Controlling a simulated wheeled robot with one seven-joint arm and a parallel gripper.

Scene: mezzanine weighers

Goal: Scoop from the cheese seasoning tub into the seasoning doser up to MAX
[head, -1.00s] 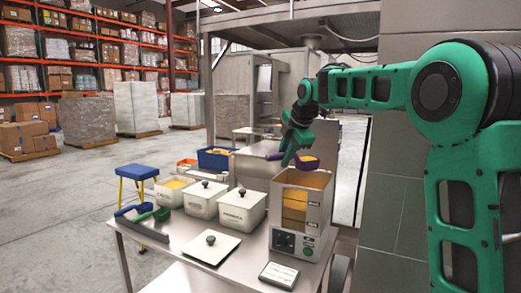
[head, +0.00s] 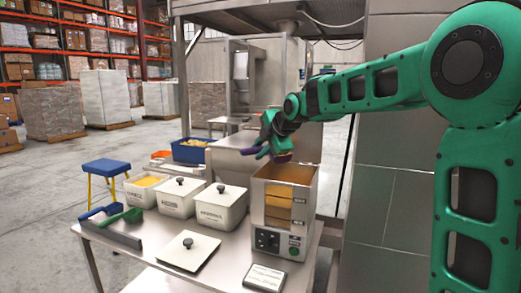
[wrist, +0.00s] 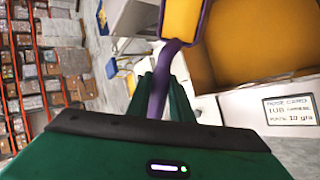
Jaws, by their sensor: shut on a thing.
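My gripper (head: 268,138) is shut on the handle of a purple scoop (head: 282,157), above the open top of the seasoning doser (head: 258,207). In the wrist view the scoop (wrist: 185,42) holds yellow powder, beside the doser's amber inside (wrist: 253,40). The doser's front window (head: 278,212) shows amber and yellow; its two marks are too small to read, and the exact level is unclear. An open white tub (head: 141,196) with yellow powder stands left of two lidded tubs; its label is not readable.
The lidded tubs (head: 177,205) (head: 214,215) stand between the open tub and the doser. A loose lid (head: 188,257), a card (head: 265,278) and a rack with blue and green scoops (head: 113,233) lie on the table. A blue crate (head: 189,152) is behind.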

